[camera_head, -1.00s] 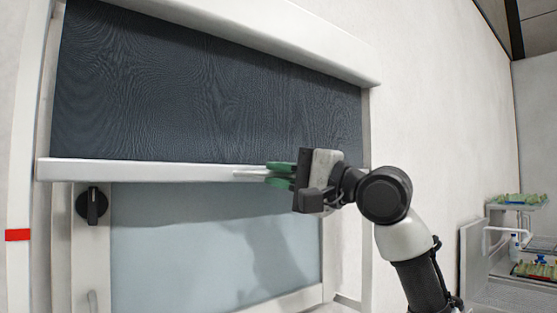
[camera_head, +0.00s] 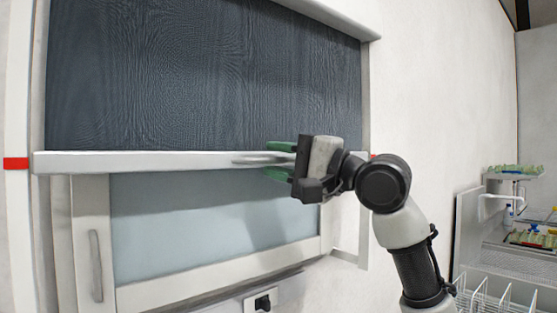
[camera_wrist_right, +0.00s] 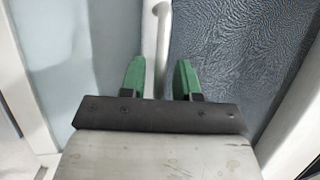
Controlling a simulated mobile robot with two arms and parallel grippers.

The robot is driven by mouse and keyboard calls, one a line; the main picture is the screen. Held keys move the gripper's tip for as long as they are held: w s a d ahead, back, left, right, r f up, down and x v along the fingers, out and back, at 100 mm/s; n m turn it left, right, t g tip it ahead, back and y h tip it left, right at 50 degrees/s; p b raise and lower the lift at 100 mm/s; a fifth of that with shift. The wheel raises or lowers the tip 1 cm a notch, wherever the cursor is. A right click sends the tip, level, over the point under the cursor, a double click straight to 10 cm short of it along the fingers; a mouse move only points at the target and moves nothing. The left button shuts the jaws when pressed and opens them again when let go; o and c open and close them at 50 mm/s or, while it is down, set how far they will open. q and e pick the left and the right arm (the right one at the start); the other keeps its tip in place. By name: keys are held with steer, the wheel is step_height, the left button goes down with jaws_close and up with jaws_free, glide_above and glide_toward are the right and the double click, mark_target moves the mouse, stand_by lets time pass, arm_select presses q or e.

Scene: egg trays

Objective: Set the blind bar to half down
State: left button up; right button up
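The blind bar (camera_head: 150,162) is a white horizontal bar along the lower edge of the dark blind (camera_head: 200,80). On the left it is level with a red mark (camera_head: 15,163) on the wall, and a second red mark (camera_head: 373,156) shows at its right end. My right gripper (camera_head: 280,160) is at the bar's metal handle (camera_head: 250,159), which also shows in the wrist view (camera_wrist_right: 161,45). The handle lies between the green fingers (camera_wrist_right: 160,80), which stand apart with small gaps beside it. My left gripper is not in view.
Below the bar is a pale window pane (camera_head: 200,205) in a white frame with a handle (camera_head: 96,265). A black knob (camera_head: 263,302) is below. At right are a shelf unit (camera_head: 515,174) and a wire rack (camera_head: 495,300).

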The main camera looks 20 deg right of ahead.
steer(key=shift+o, duration=0.2)
steer(key=shift+s, duration=0.1)
steer(key=shift+s+d+f, duration=0.2)
steer(key=shift+d, duration=0.1)
steer(key=b+v, duration=0.3)
steer(key=v, duration=0.7)
